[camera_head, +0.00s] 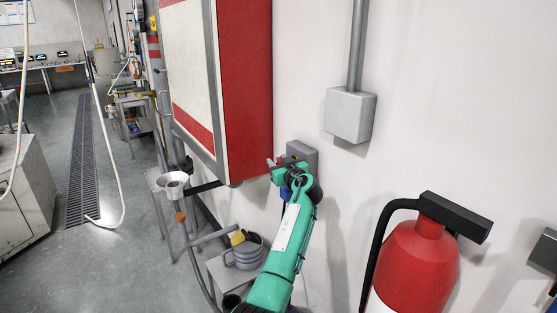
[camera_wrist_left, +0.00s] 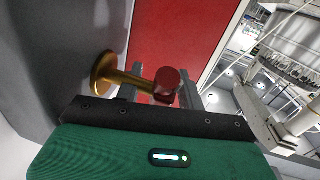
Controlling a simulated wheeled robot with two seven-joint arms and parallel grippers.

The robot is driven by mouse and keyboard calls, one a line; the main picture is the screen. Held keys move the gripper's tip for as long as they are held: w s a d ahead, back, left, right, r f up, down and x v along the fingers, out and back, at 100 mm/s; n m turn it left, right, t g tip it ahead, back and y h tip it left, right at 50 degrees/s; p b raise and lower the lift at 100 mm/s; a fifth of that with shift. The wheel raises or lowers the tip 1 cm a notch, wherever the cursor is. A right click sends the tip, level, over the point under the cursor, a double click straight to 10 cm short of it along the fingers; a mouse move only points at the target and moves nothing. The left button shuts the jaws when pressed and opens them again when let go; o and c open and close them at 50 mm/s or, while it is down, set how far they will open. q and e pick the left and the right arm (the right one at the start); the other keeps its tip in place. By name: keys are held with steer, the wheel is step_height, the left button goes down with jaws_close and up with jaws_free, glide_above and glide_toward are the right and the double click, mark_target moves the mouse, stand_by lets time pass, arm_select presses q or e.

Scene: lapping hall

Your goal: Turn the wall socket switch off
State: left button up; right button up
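The wall socket (camera_head: 304,153) is a grey box on the white wall, just right of the red cabinet, partly hidden by my left gripper. In the left wrist view its switch (camera_wrist_left: 167,86) is a brass lever with a dark red knob, standing out from a round brass base on a grey face (camera_wrist_left: 55,50). My left gripper (camera_head: 281,165) is at the socket's front. In the wrist view its two grey fingers stand apart, with the lever's knob between or just in front of them. I cannot tell if they touch it. My right gripper is not in view.
A red and cream cabinet (camera_head: 241,90) hangs close left of the socket. A grey box with a conduit (camera_head: 349,114) is above right. A red fire extinguisher (camera_head: 418,262) is at the lower right. A small table (camera_head: 222,271) with a grey can (camera_head: 246,252) stands below.

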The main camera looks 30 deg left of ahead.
arm_select(q)
steer(key=shift+a, duration=0.1)
jaws_close()
